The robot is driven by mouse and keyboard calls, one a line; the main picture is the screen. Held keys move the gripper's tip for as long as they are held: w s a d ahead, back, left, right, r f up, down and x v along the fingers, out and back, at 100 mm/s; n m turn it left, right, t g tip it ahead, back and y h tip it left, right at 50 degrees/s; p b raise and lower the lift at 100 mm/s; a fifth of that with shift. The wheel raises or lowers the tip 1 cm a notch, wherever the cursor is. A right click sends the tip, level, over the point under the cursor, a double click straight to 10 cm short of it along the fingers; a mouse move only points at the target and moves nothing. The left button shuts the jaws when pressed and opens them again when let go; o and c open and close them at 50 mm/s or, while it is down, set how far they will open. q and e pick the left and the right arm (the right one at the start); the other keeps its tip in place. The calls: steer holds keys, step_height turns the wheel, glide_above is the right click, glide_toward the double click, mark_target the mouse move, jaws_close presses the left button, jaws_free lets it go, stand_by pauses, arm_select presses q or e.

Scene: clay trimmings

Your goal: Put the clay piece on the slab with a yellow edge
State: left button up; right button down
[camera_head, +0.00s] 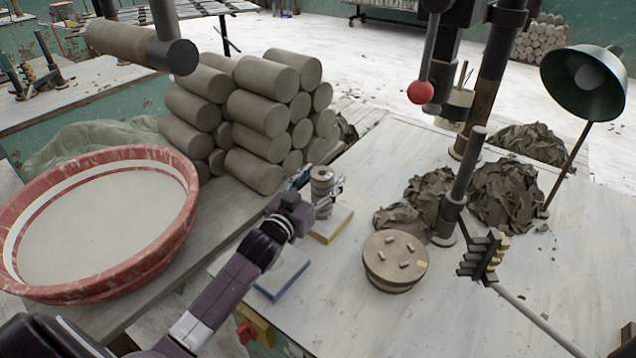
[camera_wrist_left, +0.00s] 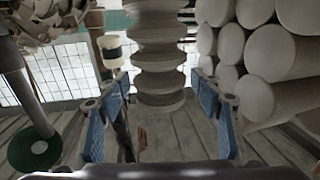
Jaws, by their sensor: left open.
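The clay piece (camera_head: 322,181) is a small grey-brown stack of rounded ridges. It looks upright on the slab with a yellow edge (camera_head: 335,224), though my gripper partly hides its base. My left gripper (camera_head: 316,190) is open around the piece, one finger on each side. In the left wrist view, the ridged clay piece (camera_wrist_left: 160,60) stands between the spread blue-padded fingers of the left gripper (camera_wrist_left: 160,120), with gaps on both sides. A second slab with a blue edge (camera_head: 284,270) lies nearer, beside my forearm. My right gripper is not in view.
Stacked clay cylinders (camera_head: 262,110) stand close behind left. A red-rimmed basin (camera_head: 150,262) is at left. A round wooden disc (camera_head: 395,258), clay trimmings (camera_head: 505,190), a peg rack (camera_head: 483,257) and a green lamp (camera_head: 585,82) are at right.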

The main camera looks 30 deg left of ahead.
arm_select(q)
steer(key=shift+s, duration=0.25)
steer(key=s+b, duration=0.1)
steer(key=s, duration=1)
steer(key=shift+s, duration=0.25)
